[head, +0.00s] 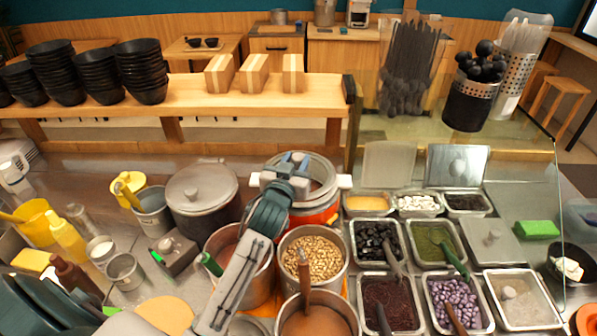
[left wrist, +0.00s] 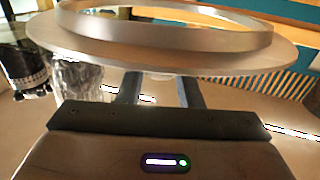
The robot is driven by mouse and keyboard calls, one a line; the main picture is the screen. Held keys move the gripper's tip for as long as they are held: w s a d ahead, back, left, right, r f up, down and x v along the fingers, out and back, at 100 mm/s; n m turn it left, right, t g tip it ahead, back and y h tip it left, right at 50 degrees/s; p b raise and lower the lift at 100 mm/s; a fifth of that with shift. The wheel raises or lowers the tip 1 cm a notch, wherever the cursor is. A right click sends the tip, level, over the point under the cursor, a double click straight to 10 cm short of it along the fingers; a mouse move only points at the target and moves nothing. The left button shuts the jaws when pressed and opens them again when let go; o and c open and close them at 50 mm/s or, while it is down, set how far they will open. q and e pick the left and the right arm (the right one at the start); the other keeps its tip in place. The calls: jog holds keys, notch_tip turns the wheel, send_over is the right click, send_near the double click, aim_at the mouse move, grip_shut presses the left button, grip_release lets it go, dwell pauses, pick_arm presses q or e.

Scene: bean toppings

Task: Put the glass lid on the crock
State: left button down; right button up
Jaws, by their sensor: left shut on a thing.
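The glass lid (head: 323,168) is a round disc with a metal rim, at the middle of the head view. My left gripper (head: 293,162) is shut on it near its centre; the lid's disc and rim (left wrist: 165,50) fill the top of the left wrist view, with the fingers reaching to its middle. The crock (head: 318,217) is a red-orange pot with pale side handles, directly beneath the lid in the head view. My left arm covers part of its front left. The lid hides the crock's mouth, and I cannot tell whether they touch. My right gripper is not in view.
In front of the crock stand a pot of beans (head: 313,255) and a pot of brown liquid (head: 318,325). A lidded dark pot (head: 200,190) is at left. Topping trays (head: 405,290) fill the right. A wooden shelf (head: 230,105) with bowls runs behind.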

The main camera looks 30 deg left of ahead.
aim_at(298, 167)
pick_arm(q)
jog(key=shift+w+a, duration=0.2)
jog(key=shift+w, duration=0.85)
jog(key=shift+w+f, duration=0.1)
jog(key=shift+f, duration=0.05)
notch_tip(298, 167, down, 3)
jog(key=b, duration=0.3)
jog(key=shift+f+b, duration=0.2)
jog(key=shift+b, duration=0.1)
jog(key=shift+r, duration=0.1)
jog(key=c, duration=1.4)
grip_release()
jog(key=shift+f, duration=0.25)
jog(key=shift+c, duration=0.2)
jog(key=o, duration=0.4)
jog(key=shift+o, duration=0.2)
jog(key=shift+r, duration=0.15)
